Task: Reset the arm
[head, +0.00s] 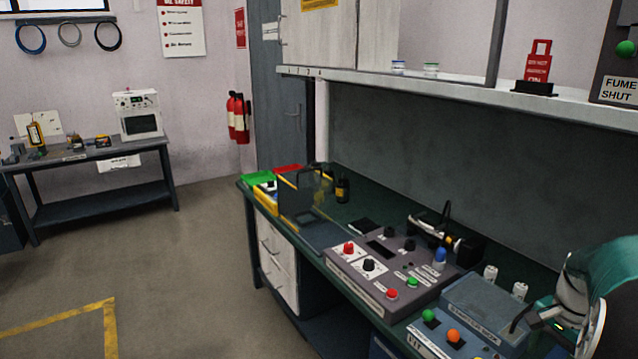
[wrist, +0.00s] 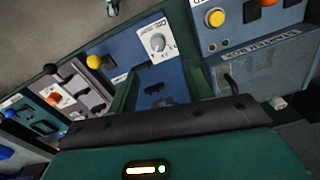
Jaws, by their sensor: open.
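My gripper (wrist: 160,88) shows in the wrist view, where two dark green fingers stand apart with nothing between them. Behind the fingers is a blue panel (wrist: 150,50) with a grey dial. My arm (head: 590,290) shows in the head view as teal and white links at the lower right edge, over the right end of the bench. The fingers cannot be made out in the head view.
The green-topped bench (head: 345,212) carries a grey control box (head: 385,270) with coloured knobs and a blue-grey box (head: 480,310). The floor (head: 190,260) at left is clear.

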